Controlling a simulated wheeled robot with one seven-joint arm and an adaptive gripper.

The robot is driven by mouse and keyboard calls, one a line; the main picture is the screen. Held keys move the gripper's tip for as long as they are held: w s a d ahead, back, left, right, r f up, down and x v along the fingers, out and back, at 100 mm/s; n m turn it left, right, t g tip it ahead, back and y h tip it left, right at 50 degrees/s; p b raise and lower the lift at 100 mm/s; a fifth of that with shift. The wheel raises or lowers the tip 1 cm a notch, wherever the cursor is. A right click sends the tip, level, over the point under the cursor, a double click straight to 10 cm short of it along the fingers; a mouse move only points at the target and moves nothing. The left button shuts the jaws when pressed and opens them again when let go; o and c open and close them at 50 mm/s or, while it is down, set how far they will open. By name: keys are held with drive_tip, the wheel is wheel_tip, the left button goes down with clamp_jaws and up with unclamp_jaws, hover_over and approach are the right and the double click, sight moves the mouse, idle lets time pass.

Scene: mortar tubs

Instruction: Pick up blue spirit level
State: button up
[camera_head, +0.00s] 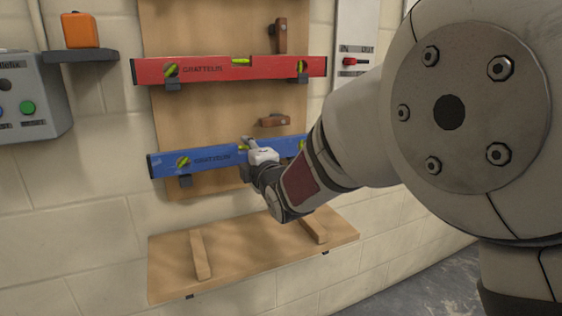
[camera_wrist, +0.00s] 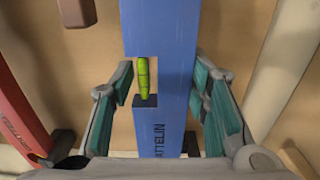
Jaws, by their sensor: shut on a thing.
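The blue spirit level (camera_head: 212,160) lies across the wooden board on the wall, below a red one. Its left end and yellow-green vial show in the head view; my arm hides part of its right half. A dark bracket (camera_head: 185,181) is under its left part; I cannot tell if the level rests on it. My gripper (camera_head: 249,148) is shut on the level near its middle. In the wrist view the level (camera_wrist: 172,60) runs between the two teal-padded fingers, beside its green vial (camera_wrist: 143,75).
The red spirit level (camera_head: 210,69) hangs above on brackets. Brown wooden blocks (camera_head: 274,120) are fixed to the board. A wooden shelf (camera_head: 250,250) with two battens is below. A grey control box (camera_head: 28,98) and an orange box (camera_head: 80,30) on a small ledge are at left.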

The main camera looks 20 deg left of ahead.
drive_tip(key=b+v, duration=0.5)
drive_tip(key=v, duration=0.3)
drive_tip(key=shift+s, duration=0.2)
idle(0.3)
drive_tip(key=shift+d, duration=0.15)
idle(0.3)
